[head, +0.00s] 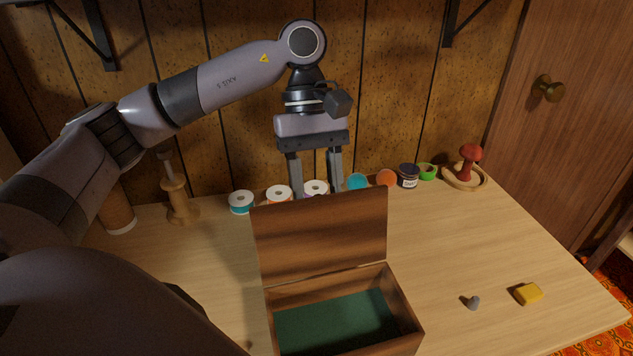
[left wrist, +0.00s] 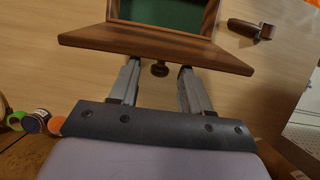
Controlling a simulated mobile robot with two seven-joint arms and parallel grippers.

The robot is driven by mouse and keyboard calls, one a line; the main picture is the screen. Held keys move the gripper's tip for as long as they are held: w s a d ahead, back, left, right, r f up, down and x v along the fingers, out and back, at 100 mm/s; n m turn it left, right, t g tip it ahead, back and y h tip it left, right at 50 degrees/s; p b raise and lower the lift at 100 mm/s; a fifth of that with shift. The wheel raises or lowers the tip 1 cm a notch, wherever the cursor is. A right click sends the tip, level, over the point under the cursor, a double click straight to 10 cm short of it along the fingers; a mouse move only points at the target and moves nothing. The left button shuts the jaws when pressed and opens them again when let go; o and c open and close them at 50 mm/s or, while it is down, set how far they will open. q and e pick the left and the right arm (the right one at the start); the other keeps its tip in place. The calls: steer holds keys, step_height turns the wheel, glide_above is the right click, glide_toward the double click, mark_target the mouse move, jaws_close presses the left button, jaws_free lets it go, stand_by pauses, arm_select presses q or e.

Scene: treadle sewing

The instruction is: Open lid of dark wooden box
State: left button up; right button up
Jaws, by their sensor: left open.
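The dark wooden box (head: 405,318) stands at the front of the table with its green-lined inside showing. Its lid (head: 322,235) stands raised, roughly upright, along the box's back edge. My left gripper (head: 315,182) points down behind the lid, and the lid hides its fingertips in the head view. In the left wrist view the open fingers (left wrist: 160,88) are spread near the lid's edge (left wrist: 155,50). A small dark knob (left wrist: 160,69) shows between them, with no finger visibly closed on it. The green lining (left wrist: 165,13) shows beyond the lid. My right gripper is not in view.
Thread spools (head: 241,202), small jars (head: 408,176) and a red-topped wooden piece (head: 468,168) line the table's back. A grey thimble-like piece (head: 473,302) and a yellow block (head: 527,294) lie right of the box. The table between is clear.

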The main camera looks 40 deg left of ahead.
arm_select(q)
jaws_close()
steer(key=shift+s+d+r+t+y+b, duration=0.35)
steer(key=shift+s+d+y, duration=0.1)
steer(key=shift+d, duration=0.1)
steer(key=shift+s+d+r+t+y+b, duration=0.2)
steer(key=shift+s+d+t+y, duration=0.15)
steer(key=shift+d+y, duration=0.15)
jaws_free()
